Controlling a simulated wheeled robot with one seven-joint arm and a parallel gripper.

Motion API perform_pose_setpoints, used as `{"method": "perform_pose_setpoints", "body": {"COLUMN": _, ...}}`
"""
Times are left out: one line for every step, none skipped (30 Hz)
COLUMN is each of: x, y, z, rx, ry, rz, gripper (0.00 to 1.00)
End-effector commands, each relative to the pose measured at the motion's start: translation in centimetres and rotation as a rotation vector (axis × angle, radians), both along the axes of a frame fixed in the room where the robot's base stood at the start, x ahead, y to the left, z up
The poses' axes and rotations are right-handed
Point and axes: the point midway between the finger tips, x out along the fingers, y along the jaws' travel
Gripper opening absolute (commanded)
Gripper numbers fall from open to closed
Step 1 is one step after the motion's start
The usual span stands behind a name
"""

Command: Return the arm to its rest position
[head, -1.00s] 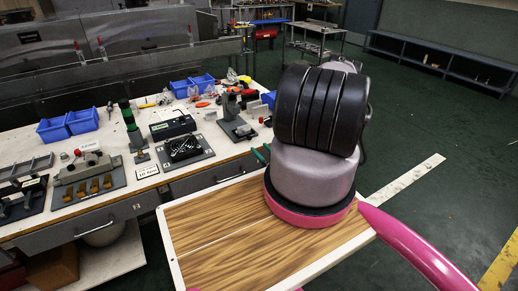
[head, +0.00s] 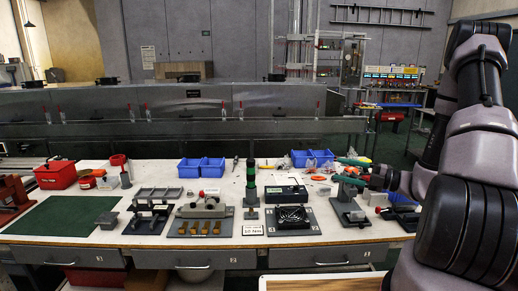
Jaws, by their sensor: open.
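My arm fills the right side of the head view, its dark and grey links rising to the top and folding back down. My gripper (head: 345,171) shows at the end of a grey wrist, over the right part of the workbench (head: 140,230). Its two teal fingers are apart and point left, with nothing seen between them. It overlaps a grey fixture (head: 347,207) in the picture; whether it touches cannot be told.
A green mat (head: 65,215) lies bare at left.

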Motion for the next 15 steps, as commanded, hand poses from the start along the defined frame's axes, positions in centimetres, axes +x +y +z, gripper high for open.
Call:
{"method": "perform_pose_setpoints", "body": {"x": -0.7, "y": 1.1, "z": 1.8, "rx": -0.084, "ry": -0.092, "rz": 0.069, "gripper": 0.58}}
{"method": "perform_pose_setpoints", "body": {"x": -1.2, "y": 1.8, "z": 2.7, "rx": -0.134, "ry": -0.147, "rz": 0.11, "gripper": 0.58}}
{"method": "perform_pose_setpoints", "body": {"x": -1.9, "y": 2.5, "z": 3.7, "rx": -0.198, "ry": -0.222, "rz": 0.167, "gripper": 0.58}}
{"method": "perform_pose_setpoints", "body": {"x": -2.5, "y": 3.1, "z": 4.5, "rx": -0.246, "ry": -0.279, "rz": 0.208, "gripper": 0.58}}
{"method": "perform_pose_setpoints", "body": {"x": -3.1, "y": 3.6, "z": 5.2, "rx": -0.293, "ry": -0.338, "rz": 0.25, "gripper": 0.58}}
{"method": "perform_pose_setpoints", "body": {"x": -3.9, "y": 4.2, "z": 6.1, "rx": -0.353, "ry": -0.415, "rz": 0.305, "gripper": 0.58}}
{"method": "perform_pose_setpoints", "body": {"x": -4.5, "y": 4.6, "z": 6.7, "rx": -0.398, "ry": -0.475, "rz": 0.349, "gripper": 0.58}}
{"method": "perform_pose_setpoints", "body": {"x": -5.1, "y": 5.0, "z": 7.4, "rx": -0.442, "ry": -0.534, "rz": 0.391, "gripper": 0.58}}
{"method": "perform_pose_setpoints", "body": {"x": -6.0, "y": 5.4, "z": 8.1, "rx": -0.499, "ry": -0.615, "rz": 0.447, "gripper": 0.58}}
{"method": "perform_pose_setpoints", "body": {"x": -6.6, "y": 5.7, "z": 8.7, "rx": -0.543, "ry": -0.675, "rz": 0.49, "gripper": 0.58}}
{"method": "perform_pose_setpoints", "body": {"x": -7.2, "y": 6.0, "z": 9.2, "rx": -0.584, "ry": -0.737, "rz": 0.532, "gripper": 0.58}}
{"method": "perform_pose_setpoints", "body": {"x": -8.0, "y": 6.2, "z": 9.9, "rx": -0.639, "ry": -0.819, "rz": 0.589, "gripper": 0.58}}
{"method": "perform_pose_setpoints", "body": {"x": -8.6, "y": 6.4, "z": 10.4, "rx": -0.679, "ry": -0.881, "rz": 0.63, "gripper": 0.58}}
{"method": "perform_pose_setpoints", "body": {"x": -9.2, "y": 6.5, "z": 10.8, "rx": -0.718, "ry": -0.945, "rz": 0.674, "gripper": 0.58}}
{"method": "perform_pose_setpoints", "body": {"x": -10.0, "y": 6.6, "z": 11.4, "rx": -0.77, "ry": -1.029, "rz": 0.731, "gripper": 0.58}}
